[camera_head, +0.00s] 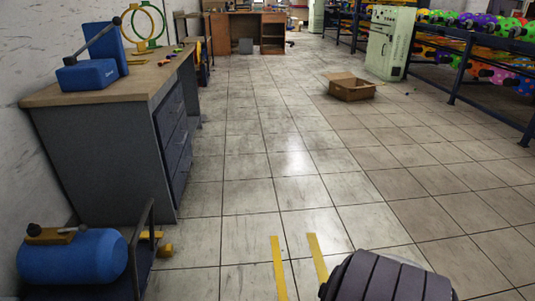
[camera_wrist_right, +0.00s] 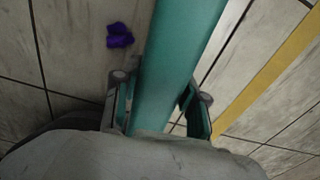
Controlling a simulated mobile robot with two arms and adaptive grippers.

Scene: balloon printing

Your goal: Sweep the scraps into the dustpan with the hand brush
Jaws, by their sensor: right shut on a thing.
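My right gripper (camera_wrist_right: 160,105) shows in the right wrist view. Its two fingers are shut on a long, smooth teal bar (camera_wrist_right: 180,45), which runs up out of the picture. The bar's far end is hidden, so I cannot tell whether it belongs to the hand brush or the dustpan. A small crumpled purple scrap (camera_wrist_right: 119,35) lies on the tiled floor to the left of the bar, apart from it. My left gripper is not in view. No dustpan can be made out in the head view.
Yellow stripes (camera_head: 279,268) mark the tiled floor. A workbench (camera_head: 95,150) stands at the left, with a cart carrying a blue tank (camera_head: 72,258) before it. An open cardboard box (camera_head: 352,92) lies farther off; shelves of balloons (camera_head: 480,45) stand right. The middle floor is clear.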

